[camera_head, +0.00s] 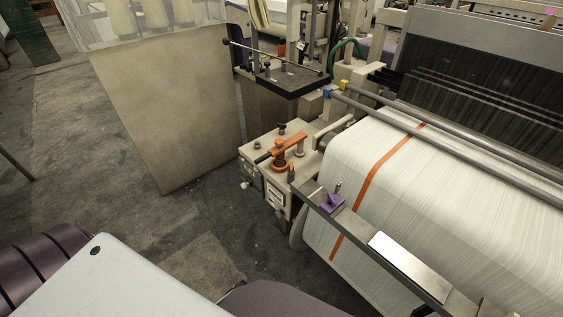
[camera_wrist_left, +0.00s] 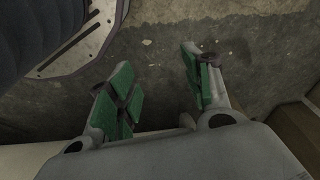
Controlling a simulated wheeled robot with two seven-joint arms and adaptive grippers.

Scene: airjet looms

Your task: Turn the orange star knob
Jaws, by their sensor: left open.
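The orange star knob (camera_head: 279,159) shows in the head view on top of the beige machine box at the loom's near left corner. An orange lever-like bar (camera_head: 292,141) is beside it, and at this size I cannot tell exactly where one ends and the other begins. My left gripper (camera_wrist_left: 155,63) shows in the left wrist view, with its two green-padded fingers apart and nothing between them. It points at the grey floor, and the knob is not in that view. Neither gripper shows in the head view.
The beige box (camera_head: 256,155) carries other small fittings. A purple block (camera_head: 332,204) sits on the loom's front rail (camera_head: 352,225), beside the white warp sheet (camera_head: 460,190). A large beige panel (camera_head: 165,110) stands left. Open floor (camera_head: 215,235) lies before the box.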

